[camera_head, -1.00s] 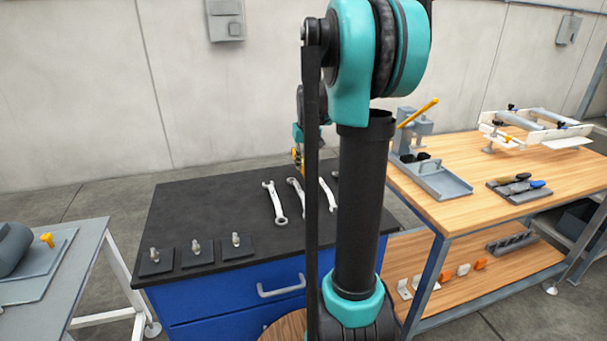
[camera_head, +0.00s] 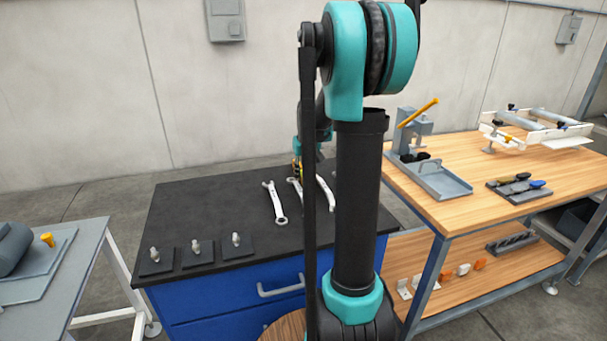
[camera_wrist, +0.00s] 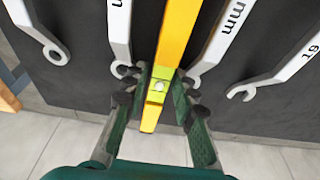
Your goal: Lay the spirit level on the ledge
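The yellow spirit level (camera_wrist: 179,38) with its green vial runs lengthwise between my fingers in the wrist view. My gripper (camera_wrist: 162,82) has a finger against each side of it near the vial and appears shut on it. The level's near end shows past the dark top's edge, over the floor. In the head view my gripper (camera_head: 297,168) is mostly hidden behind my arm, above the black-topped blue cabinet (camera_head: 215,190); only a bit of yellow shows there. I cannot make out which surface is the ledge.
Several wrenches (camera_head: 274,203) lie on the cabinet top, on both sides of the level in the wrist view. Small pads with pegs (camera_head: 196,252) line its front edge. A wooden workbench (camera_head: 450,150) with a grey tray (camera_head: 442,184) stands right, a grey table (camera_head: 85,250) left.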

